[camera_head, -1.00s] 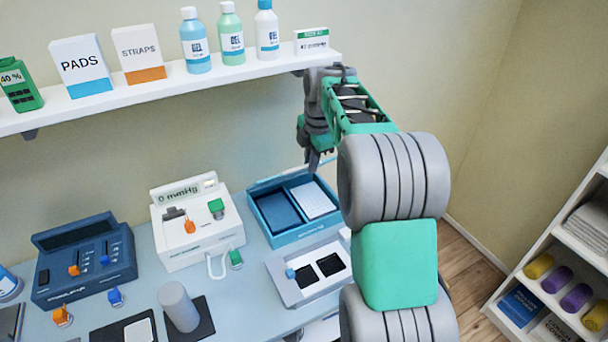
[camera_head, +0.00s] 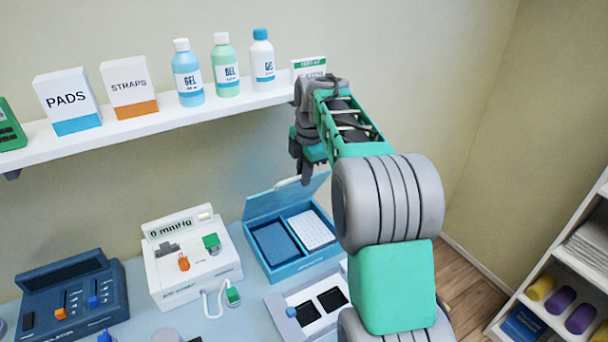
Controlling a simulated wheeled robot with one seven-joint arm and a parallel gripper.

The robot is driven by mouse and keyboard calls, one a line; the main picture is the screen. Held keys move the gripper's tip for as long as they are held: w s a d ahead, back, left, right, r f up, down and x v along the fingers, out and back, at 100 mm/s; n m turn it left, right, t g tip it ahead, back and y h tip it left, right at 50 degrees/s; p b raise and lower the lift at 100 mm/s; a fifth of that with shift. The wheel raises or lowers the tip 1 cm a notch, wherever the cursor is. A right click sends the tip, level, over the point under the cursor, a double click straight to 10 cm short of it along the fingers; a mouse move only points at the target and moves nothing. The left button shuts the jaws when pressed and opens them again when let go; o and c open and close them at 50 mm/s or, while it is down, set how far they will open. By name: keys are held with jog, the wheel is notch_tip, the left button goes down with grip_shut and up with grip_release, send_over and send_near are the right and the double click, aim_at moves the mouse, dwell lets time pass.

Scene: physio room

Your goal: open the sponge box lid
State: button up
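The sponge box (camera_head: 283,272) is a blue tray on the table, right of the white pressure unit. Its lid (camera_head: 268,204) stands raised and tilted up at the back edge, so the inside shows. A dark blue sponge (camera_head: 272,243) lies in the left compartment and a white dotted pad (camera_head: 311,229) in the right one. A pale tab shows at the lid's upper edge. My gripper (camera_head: 306,178) points down just above and near that upper edge. I cannot tell whether it touches the lid, and its finger gap is not clear.
A shelf (camera_head: 150,128) with bottles and boxes runs above the table, close to my arm. The white pressure unit (camera_head: 190,282) stands left of the box. A pale tray with dark pads (camera_head: 293,327) lies in front. A side rack (camera_head: 560,265) stands at right.

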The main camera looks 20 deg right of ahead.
jog(key=shift+o, duration=0.5)
jog(key=shift+a+r, duration=0.1)
jog(key=shift+a, duration=0.05)
notch_tip(320, 180, up, 8)
jog(key=s, duration=0.1)
jog(key=shift+s+d+f, duration=0.2)
jog(key=shift+f, duration=0.05)
jog(key=shift+c, duration=0.3)
